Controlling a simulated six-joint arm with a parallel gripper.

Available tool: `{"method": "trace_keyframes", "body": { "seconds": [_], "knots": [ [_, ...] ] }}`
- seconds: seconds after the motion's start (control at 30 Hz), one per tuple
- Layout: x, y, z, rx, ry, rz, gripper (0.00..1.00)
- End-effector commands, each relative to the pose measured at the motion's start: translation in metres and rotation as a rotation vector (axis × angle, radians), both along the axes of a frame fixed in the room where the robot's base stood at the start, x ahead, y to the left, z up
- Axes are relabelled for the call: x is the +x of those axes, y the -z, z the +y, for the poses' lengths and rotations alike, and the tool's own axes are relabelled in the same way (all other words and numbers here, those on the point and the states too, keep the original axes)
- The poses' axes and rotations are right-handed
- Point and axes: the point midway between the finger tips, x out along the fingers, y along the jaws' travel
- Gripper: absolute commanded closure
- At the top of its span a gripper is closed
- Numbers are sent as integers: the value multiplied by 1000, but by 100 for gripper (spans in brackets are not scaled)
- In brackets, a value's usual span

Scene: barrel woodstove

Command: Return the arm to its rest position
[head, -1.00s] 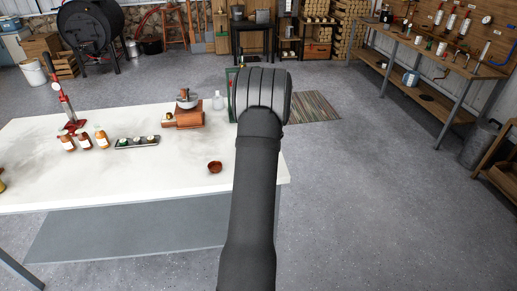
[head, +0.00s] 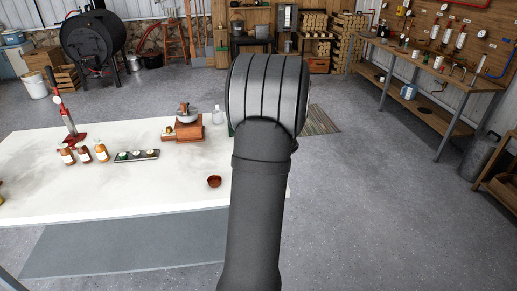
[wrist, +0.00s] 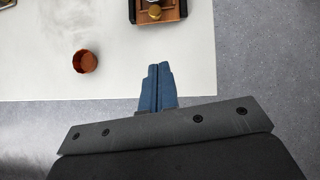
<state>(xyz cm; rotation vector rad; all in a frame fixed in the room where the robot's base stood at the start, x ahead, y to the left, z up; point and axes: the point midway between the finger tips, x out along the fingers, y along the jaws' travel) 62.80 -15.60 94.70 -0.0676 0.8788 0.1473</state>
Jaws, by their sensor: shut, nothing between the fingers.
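My gripper (wrist: 158,72) shows in the wrist view with its two blue fingers together and nothing between them. It is over the right part of the white table (wrist: 110,50), near the table's front and right edges. In the head view my own arm stands in front of the table's right end and hides the gripper. A small reddish-brown bowl (head: 214,181) sits on the table left of my arm. In the wrist view the bowl (wrist: 85,61) is to the left of the fingers, apart from them.
On the table (head: 90,195) stand a wooden coffee grinder (head: 186,127), a clear bottle (head: 217,117), a dark tray (head: 137,156) with small items, several amber bottles (head: 84,154) and a red lever press (head: 67,120). A workbench (head: 425,65) lines the right wall. Open floor (head: 360,200) lies right of the table.

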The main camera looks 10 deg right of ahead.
Motion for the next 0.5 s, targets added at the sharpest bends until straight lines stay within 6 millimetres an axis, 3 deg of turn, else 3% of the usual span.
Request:
{"method": "trace_keyframes", "body": {
  "seconds": [0.5],
  "knots": [
    [5,8,1,0,-1,2,100]
  ]
}}
